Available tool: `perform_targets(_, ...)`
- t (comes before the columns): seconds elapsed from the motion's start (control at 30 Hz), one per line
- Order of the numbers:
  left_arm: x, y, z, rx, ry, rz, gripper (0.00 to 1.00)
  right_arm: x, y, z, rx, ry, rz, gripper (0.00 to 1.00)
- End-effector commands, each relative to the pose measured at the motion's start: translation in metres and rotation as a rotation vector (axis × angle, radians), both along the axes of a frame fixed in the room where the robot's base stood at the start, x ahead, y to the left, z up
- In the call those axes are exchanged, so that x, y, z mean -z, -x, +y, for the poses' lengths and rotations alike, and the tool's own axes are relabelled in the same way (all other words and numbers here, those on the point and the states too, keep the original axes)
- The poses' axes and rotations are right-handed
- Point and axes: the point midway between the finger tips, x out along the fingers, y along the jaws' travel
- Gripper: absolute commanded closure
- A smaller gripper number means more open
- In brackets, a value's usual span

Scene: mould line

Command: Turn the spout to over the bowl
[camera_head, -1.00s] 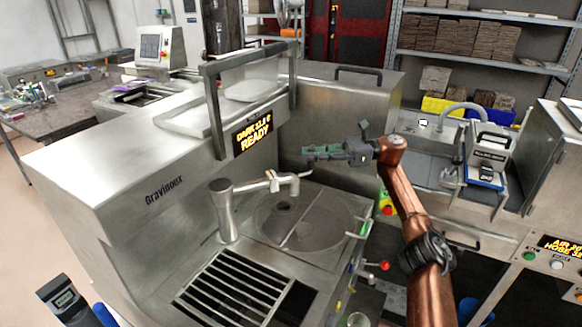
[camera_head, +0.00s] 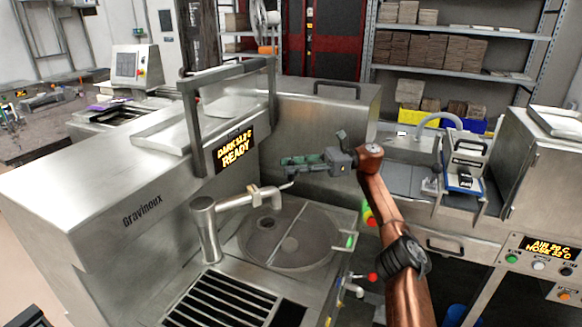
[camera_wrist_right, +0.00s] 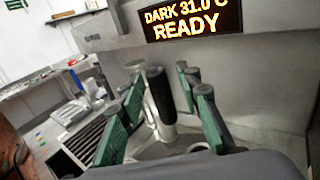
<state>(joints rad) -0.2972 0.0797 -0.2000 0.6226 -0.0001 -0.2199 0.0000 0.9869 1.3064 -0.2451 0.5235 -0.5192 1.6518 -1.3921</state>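The metal spout (camera_head: 235,201) reaches right from its upright post (camera_head: 207,235), its thin end showing above the back edge of the round bowl (camera_head: 312,238). Whether the end is directly over the bowl is hard to tell. The bowl is set in the steel top, with a thin bar across it. My right gripper (camera_head: 303,163) is above and behind the spout's end, apart from it. In the right wrist view its green fingers (camera_wrist_right: 165,110) are spread and nothing is held. A dark upright cylinder (camera_wrist_right: 159,90) shows beyond them. My left gripper is out of view.
The machine's lit display (camera_head: 234,150) reads READY. A raised metal frame (camera_head: 190,110) stands behind the spout. A slotted grate (camera_head: 225,300) lies in front of the post. A red knob (camera_head: 372,277) sticks out at the machine's right side. Steel walls bound the back.

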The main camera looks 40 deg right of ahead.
Motion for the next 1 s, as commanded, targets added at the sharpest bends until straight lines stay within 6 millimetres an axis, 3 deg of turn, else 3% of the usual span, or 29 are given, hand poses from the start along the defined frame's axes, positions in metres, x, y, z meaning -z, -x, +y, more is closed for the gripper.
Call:
perform_targets(0.37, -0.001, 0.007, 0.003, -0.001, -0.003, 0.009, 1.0, -0.007, 0.0, 0.0, -0.001, -0.001, -0.003, 0.67)
perform_targets(0.8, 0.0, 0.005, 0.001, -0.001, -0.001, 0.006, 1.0, -0.072, 0.0, 0.0, 0.0, -0.002, -0.005, 0.67)
perform_targets(1.0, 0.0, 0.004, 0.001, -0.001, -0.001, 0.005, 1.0, -0.088, -0.001, 0.0, 0.0, -0.003, -0.002, 0.67)
